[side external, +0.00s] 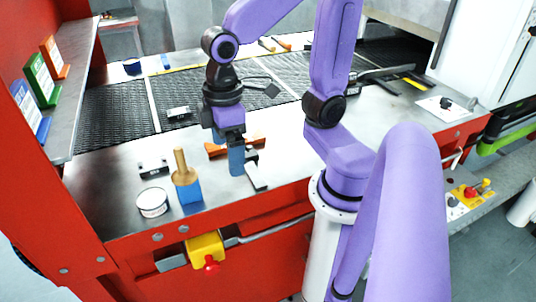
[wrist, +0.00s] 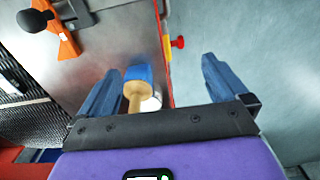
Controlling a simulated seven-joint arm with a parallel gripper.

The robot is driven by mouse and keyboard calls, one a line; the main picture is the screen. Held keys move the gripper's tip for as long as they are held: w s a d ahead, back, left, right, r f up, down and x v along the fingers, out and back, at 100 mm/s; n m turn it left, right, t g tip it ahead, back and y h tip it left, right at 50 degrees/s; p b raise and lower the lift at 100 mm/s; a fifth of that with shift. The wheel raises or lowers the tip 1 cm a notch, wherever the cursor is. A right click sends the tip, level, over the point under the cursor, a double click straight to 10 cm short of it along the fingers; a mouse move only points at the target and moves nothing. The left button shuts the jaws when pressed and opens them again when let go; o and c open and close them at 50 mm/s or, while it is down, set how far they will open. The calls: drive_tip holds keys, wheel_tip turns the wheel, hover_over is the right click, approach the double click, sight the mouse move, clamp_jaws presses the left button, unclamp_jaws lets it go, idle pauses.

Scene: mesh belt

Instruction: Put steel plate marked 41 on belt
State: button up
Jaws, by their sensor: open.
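A small dark block with a pale label (side external: 153,168) lies on the table at the left. Another small grey block (side external: 178,113) sits on the dark mesh belt (side external: 120,108); the belt also shows in the wrist view (wrist: 15,80). I cannot read a 41 on any piece, so I cannot tell which is the plate.
A wooden-handled tool with a blue base (side external: 187,185) stands near a round white tin (side external: 152,202). An orange piece (side external: 217,149) lies behind my gripper. A red-and-yellow stop button (side external: 207,252) is on the front. Coloured boxes (side external: 40,80) stand on the left shelf.

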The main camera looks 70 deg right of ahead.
drive_tip(key=s+d+f+n, duration=0.2)
drive_tip(key=s+n, duration=0.1)
drive_tip(key=s, duration=0.4)
drive_tip(key=shift+s+d+n, duration=0.3)
idle(0.8)
